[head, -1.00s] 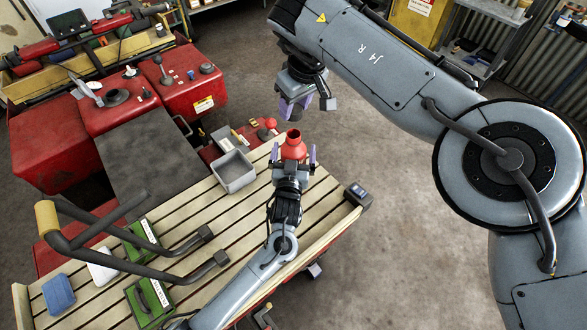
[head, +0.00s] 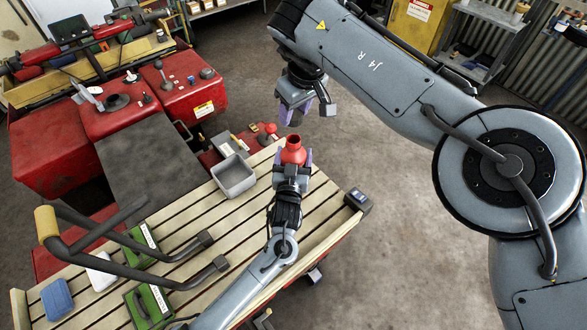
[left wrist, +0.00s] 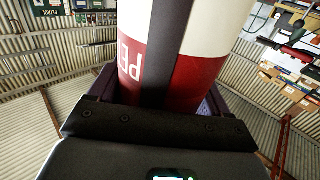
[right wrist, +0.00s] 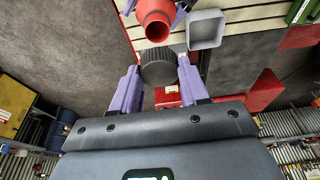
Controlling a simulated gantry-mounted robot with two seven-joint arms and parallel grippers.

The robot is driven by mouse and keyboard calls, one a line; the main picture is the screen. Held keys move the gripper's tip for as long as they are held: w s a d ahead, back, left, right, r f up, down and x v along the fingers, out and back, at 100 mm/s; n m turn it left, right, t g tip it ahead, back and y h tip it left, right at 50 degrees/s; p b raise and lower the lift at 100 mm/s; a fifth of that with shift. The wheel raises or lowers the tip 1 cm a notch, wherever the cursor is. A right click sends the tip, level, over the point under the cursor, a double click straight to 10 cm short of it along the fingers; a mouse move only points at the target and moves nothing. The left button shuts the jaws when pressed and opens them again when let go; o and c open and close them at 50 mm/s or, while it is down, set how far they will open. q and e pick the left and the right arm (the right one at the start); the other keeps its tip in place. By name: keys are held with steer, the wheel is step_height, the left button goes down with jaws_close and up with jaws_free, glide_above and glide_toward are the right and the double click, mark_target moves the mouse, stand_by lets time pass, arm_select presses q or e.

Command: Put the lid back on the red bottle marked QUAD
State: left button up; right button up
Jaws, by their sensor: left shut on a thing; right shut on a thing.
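The red bottle (head: 292,152) stands upright with its mouth open, above the slatted bench. In the left wrist view the bottle (left wrist: 200,80) fills the middle, with red and white areas, a dark band and partly visible letters; I cannot read the full marking. My right gripper (right wrist: 158,75) is shut on a black ribbed lid (right wrist: 158,66), held apart from the bottle mouth. In the head view my right gripper (head: 291,115) hangs just beyond the bottle; the lid is hidden there.
An empty grey bin (head: 234,178) stands on the slatted bench (head: 205,215) left of the bottle. Open floor lies to the right.

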mark_target(295, 126)
steer(key=shift+f, duration=2.4)
steer(key=shift+f, duration=0.1)
steer(key=shift+f, duration=0.8)
steer(key=shift+f, duration=0.5)
